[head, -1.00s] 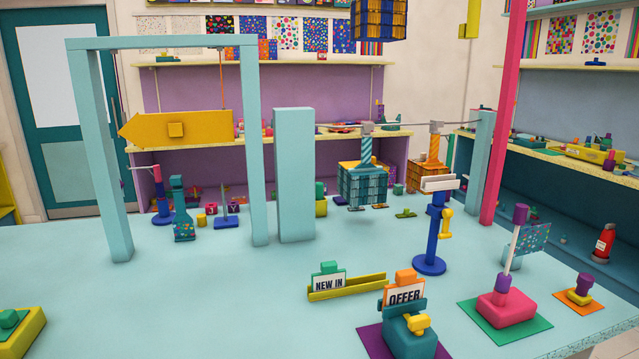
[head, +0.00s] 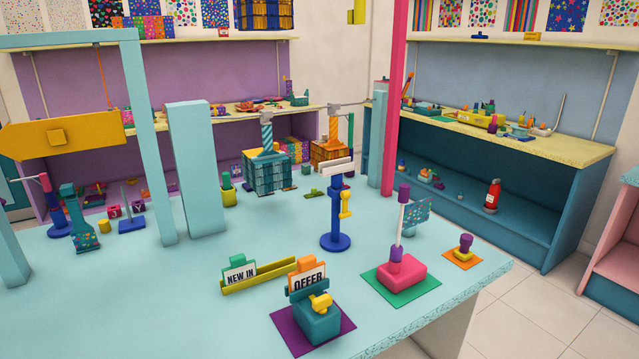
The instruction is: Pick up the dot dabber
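I cannot tell for sure which thing is the dot dabber. A teal bottle-shaped piece with a dotted lower part (head: 82,222) stands upright on the pale blue table (head: 190,285), at the left. A small purple-topped stamp-like piece with a yellow collar (head: 465,243) stands on an orange mat at the table's right end. Neither of my grippers is in view, and nothing is seen being held.
A pale blue frame (head: 153,140) and block (head: 196,170) stand left. A blue post (head: 337,215), sign holder (head: 262,280), teal "OFFER" block (head: 318,322) and pink block (head: 402,270) stand nearer. A teal shelf unit (head: 560,215) is right; tiled floor (head: 530,310) lies before it.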

